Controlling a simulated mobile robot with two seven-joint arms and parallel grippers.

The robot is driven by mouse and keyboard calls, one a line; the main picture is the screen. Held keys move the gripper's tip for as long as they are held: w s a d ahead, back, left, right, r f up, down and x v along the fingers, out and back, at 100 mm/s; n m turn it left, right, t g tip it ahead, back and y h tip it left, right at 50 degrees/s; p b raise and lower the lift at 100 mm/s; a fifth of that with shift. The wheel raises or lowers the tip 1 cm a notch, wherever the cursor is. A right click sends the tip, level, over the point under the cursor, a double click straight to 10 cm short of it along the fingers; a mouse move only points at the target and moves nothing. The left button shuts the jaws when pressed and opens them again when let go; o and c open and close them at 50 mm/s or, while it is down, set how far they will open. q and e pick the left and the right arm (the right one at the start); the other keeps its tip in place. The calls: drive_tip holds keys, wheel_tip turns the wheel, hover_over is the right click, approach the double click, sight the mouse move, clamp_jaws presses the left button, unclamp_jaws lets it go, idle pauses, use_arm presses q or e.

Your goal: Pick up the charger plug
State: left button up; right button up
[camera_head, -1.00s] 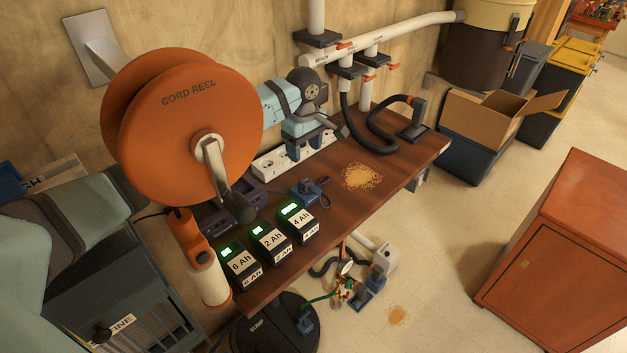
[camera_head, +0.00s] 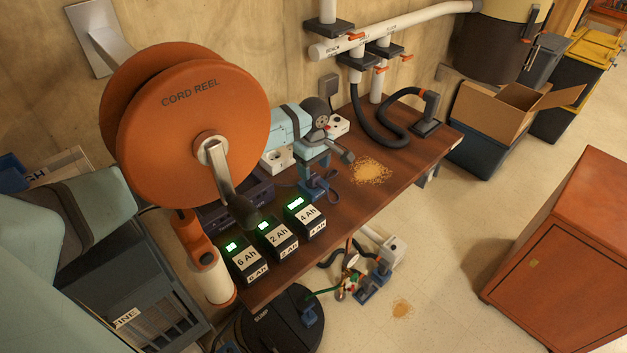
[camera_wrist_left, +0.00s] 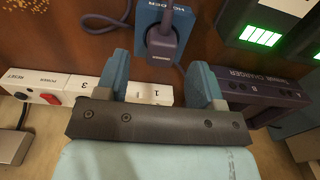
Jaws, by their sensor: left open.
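The charger plug (camera_wrist_left: 162,42) is dark purple and sits in a blue holder (camera_wrist_left: 176,16) on the brown workbench, its cord looping off to the left in the left wrist view. In the head view, the holder (camera_head: 314,193) is partly covered by my left gripper (camera_head: 317,171), and the plug is hard to make out. In the left wrist view, my left gripper (camera_wrist_left: 160,70) is open and empty. Its two blue fingers are spread wide, with the plug just beyond the gap between them. I see no contact. My right gripper is not in view.
A white power strip (camera_wrist_left: 62,86) and a purple charger (camera_wrist_left: 262,96) lie close behind the gripper. Several battery packs stand at the bench's front edge, including the 4 Ah one (camera_head: 308,222). A large orange cord reel (camera_head: 180,125) rises left. A sawdust patch (camera_head: 370,171) lies right.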

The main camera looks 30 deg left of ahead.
sight(313, 175)
use_arm(q)
drive_tip(key=shift+s+f, duration=0.1)
drive_tip(key=shift+f, duration=1.9)
drive_tip(key=c, duration=1.1)
drive_tip(key=shift+r, duration=0.6)
wheel_tip(313, 175, up, 19)
drive_tip(key=shift+a+f, duration=0.1)
drive_tip(key=shift+f, duration=0.05)
